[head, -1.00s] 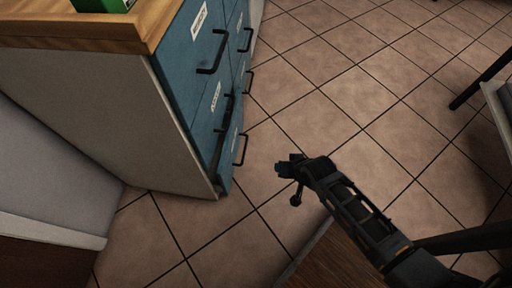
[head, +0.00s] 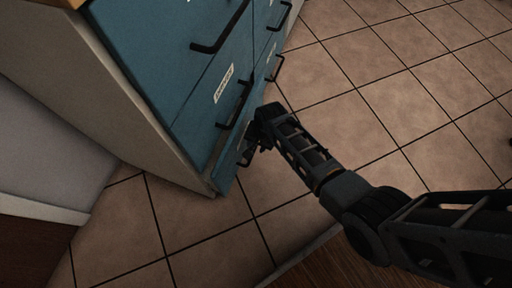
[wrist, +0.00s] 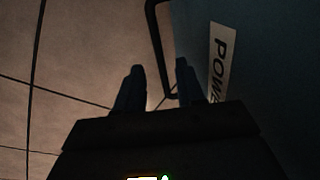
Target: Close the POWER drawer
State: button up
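The POWER drawer shows in the wrist view as a dark blue front with a white label (wrist: 218,62) reading "POW", the rest cut off. Its black bar handle (wrist: 158,40) runs down between and ahead of my fingertips. In the head view, the lowest drawer front (head: 228,168) stands slightly out from the blue cabinet; its label is not readable there. My gripper (wrist: 160,85) has its two fingers apart with nothing clamped. In the head view my gripper (head: 250,148) is close beside that lowest front, partly covering its handle. Contact cannot be told.
Other blue drawers with black handles (head: 222,30) and white labels (head: 224,84) are above and behind. The cabinet's pale side panel (head: 90,90) is at left. Tiled floor (head: 370,110) is open to the right. A brown wooden surface (head: 335,262) lies at the bottom.

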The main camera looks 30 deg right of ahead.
aim_at(254, 150)
jog(key=shift+w+a+f+b, duration=0.15)
jog(key=shift+f+b, duration=0.25)
jog(key=shift+f, duration=0.5)
jog(key=shift+w+a+f+b, duration=0.15)
jog(key=shift+f+b, duration=0.2)
jog(key=shift+f, duration=0.55)
jog(key=shift+d, duration=0.1)
grip_shut()
